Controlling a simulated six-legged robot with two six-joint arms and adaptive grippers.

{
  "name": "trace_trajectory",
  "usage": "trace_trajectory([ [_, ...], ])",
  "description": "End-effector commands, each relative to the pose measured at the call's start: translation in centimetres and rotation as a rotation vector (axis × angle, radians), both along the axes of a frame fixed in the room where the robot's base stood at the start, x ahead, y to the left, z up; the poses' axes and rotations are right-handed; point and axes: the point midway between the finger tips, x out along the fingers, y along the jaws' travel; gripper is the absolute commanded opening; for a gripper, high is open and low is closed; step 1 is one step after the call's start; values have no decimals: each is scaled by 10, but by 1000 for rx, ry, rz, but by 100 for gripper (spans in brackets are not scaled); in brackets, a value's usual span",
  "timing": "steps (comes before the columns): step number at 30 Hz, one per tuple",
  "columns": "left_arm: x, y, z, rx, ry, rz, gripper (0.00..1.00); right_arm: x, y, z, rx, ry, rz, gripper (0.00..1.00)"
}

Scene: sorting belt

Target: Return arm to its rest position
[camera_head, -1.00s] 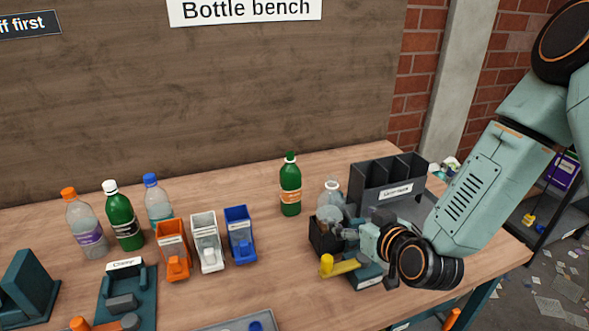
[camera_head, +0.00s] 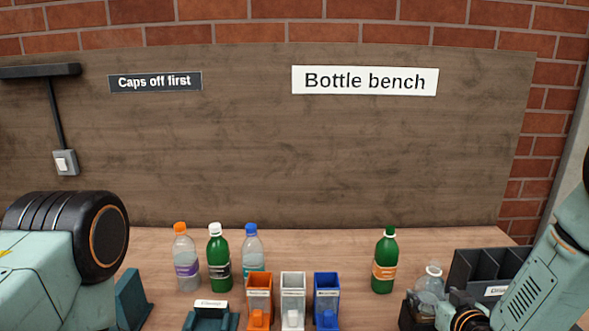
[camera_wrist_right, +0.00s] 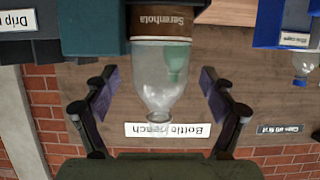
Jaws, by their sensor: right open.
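My right gripper (camera_head: 425,312) is at the bottom right of the head view, beside a clear uncapped bottle (camera_head: 431,279). In the right wrist view, which is upside down, its two fingers (camera_wrist_right: 157,103) are spread wide. The clear bottle (camera_wrist_right: 160,75) with a brown label shows between them, with a visible gap on each side. My right forearm (camera_head: 540,275) reaches in from the right edge. My left arm (camera_head: 50,260) shows at the lower left, and its gripper is out of view.
A green bottle (camera_head: 385,260) stands left of my right gripper, and a dark rack (camera_head: 480,270) is behind it. Orange (camera_head: 259,292), white (camera_head: 292,292) and blue (camera_head: 326,292) bins stand mid-bench. Several capped bottles stand further left, including one with an orange cap (camera_head: 186,255).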

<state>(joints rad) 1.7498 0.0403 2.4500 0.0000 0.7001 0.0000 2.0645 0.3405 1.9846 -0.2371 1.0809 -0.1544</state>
Motion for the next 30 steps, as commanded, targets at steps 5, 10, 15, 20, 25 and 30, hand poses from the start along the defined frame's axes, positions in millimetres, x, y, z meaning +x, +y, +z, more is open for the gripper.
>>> trace_trajectory([
  [5, 0, 0, 0, 0, 0, 0, 40, 19, 0, -8, -1, 0, 1, 84],
  [10, 0, 0, 5, 0, 0, 0, 40, 23, 0, -4, 0, 0, 1, 84],
  [15, 0, 0, 5, 0, 0, 0, 40, 23, 0, -3, 1, 0, 1, 84],
  [20, 0, 0, 5, 0, 0, 0, 40, 23, 0, -3, 0, 0, 0, 84],
  [25, 0, 0, 3, 0, 0, 0, 40, 22, 0, -5, 0, 0, 0, 84],
  [30, 0, 0, -1, 0, 0, 0, 40, 15, -1, -8, 2, 1, -2, 84],
])
